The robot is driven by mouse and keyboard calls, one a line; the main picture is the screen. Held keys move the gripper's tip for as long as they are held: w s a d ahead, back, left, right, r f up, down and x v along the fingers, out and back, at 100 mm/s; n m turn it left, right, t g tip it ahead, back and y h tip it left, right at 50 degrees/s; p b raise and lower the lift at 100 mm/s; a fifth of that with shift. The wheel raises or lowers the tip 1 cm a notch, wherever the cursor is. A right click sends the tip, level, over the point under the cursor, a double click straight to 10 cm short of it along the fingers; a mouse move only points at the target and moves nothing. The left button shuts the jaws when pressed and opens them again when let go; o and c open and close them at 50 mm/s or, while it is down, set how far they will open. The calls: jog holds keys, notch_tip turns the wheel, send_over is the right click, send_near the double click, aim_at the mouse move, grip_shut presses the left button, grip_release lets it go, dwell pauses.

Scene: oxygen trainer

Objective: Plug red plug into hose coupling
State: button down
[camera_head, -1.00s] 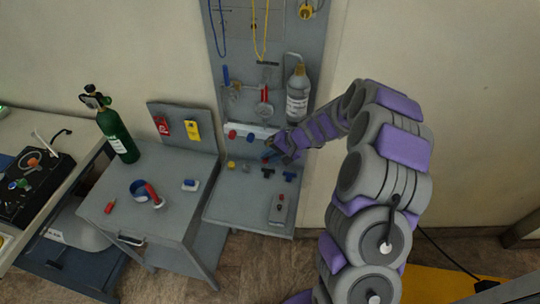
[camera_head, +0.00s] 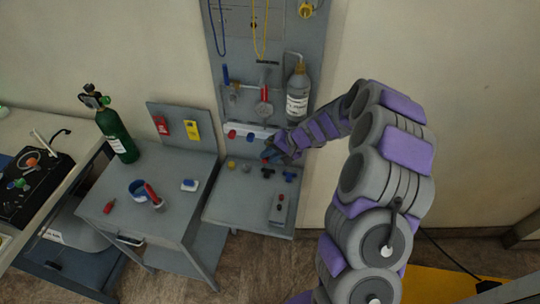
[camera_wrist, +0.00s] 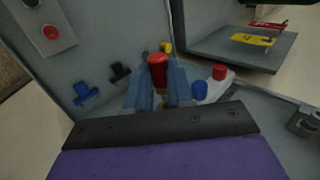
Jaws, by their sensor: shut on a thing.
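The red plug (camera_wrist: 158,70) stands upright between the two blue fingers of my gripper (camera_wrist: 156,88) in the wrist view. The fingers are shut on it, and its red top shows above them. In the head view my gripper (camera_head: 272,156) is low over the shelf below the tool board, with a little red at its tip. I cannot tell which fitting is the hose coupling. What lies under the plug is hidden by the fingers.
A red knob (camera_wrist: 219,72) and a blue knob (camera_wrist: 199,90) stand right of the gripper in the wrist view. A black fitting (camera_wrist: 119,72) and a blue T-shaped fitting (camera_wrist: 86,93) are left. A grey switch box (camera_head: 279,208) lies near the shelf's front.

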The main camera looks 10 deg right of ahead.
jog(key=shift+w+d, duration=0.3)
jog(key=shift+w, duration=0.55)
dwell(0.4)
jog(key=shift+s, duration=0.15)
jog(key=shift+s+a, duration=0.2)
jog(key=shift+s, duration=0.25)
jog(key=shift+b, duration=0.65)
dwell(1.2)
jog(key=shift+w+d+r, duration=0.1)
jog(key=shift+w+d, duration=0.1)
jog(key=shift+w, duration=0.35)
dwell(0.5)
jog(key=shift+s, duration=0.1)
jog(key=shift+s+a, duration=0.2)
jog(key=shift+s, duration=0.25)
